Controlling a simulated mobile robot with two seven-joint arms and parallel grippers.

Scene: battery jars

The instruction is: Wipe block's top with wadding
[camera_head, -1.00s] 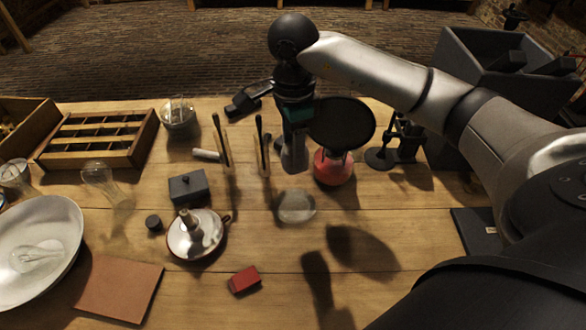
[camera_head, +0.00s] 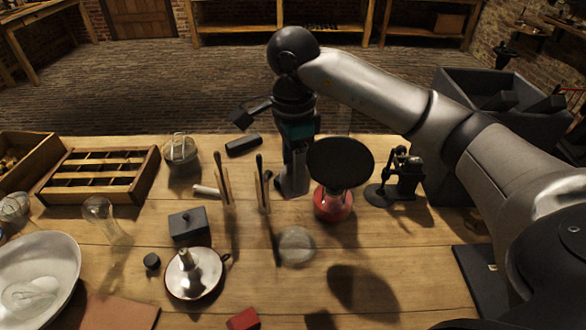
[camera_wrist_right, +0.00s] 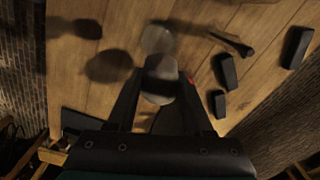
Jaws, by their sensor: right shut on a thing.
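My right gripper (camera_head: 291,187) points down over the back middle of the table, beside the upright rods. In the right wrist view its two dark fingers (camera_wrist_right: 160,78) are shut on a pale, blurred lump (camera_wrist_right: 160,88), which looks like the wadding. In the head view the lump is hidden. A dark grey block (camera_head: 188,226) with a small knob on top stands left of the gripper, apart from it. A small red block (camera_head: 243,319) lies at the front edge of the picture. I cannot tell which is the task's block. My left gripper is out of view.
A black disc (camera_head: 340,162) above a red base (camera_head: 333,206) stands close right of the gripper. Upright rods (camera_head: 263,185) and a clear round dish (camera_head: 296,247) are near. A white candle holder (camera_head: 194,285) stands front left. A wooden tray (camera_head: 100,176) lies at left.

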